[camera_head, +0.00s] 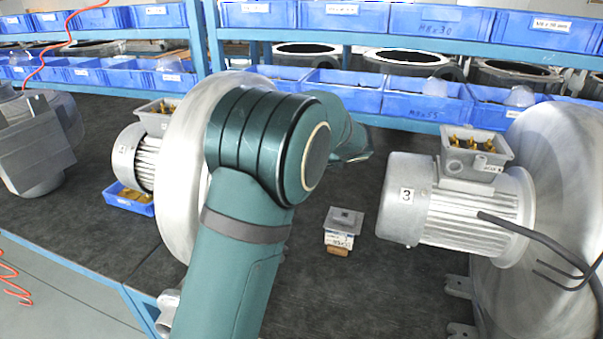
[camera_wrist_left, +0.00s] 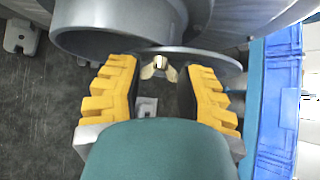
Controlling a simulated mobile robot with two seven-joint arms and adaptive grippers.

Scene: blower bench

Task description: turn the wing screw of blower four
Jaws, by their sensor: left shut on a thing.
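Blower four (camera_head: 136,167), a grey motor marked 4 with a large round metal housing (camera_head: 183,185), stands left of centre in the head view. My teal arm covers part of it. The wing screw (camera_wrist_left: 157,66), small and brass-coloured, shows only in the left wrist view, below a round metal pipe mouth. My left gripper (camera_wrist_left: 158,72) has its yellow fingers on both sides of the wing screw, with the dark inner pads at its wings. It is shut on the screw. In the head view this gripper is hidden behind my arm. My right gripper is not in view.
A small grey box (camera_head: 344,220) sits on the dark bench between the blowers. A blue tray (camera_head: 130,204) lies by blower four. Blue bins (camera_head: 430,105) line the back shelves.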

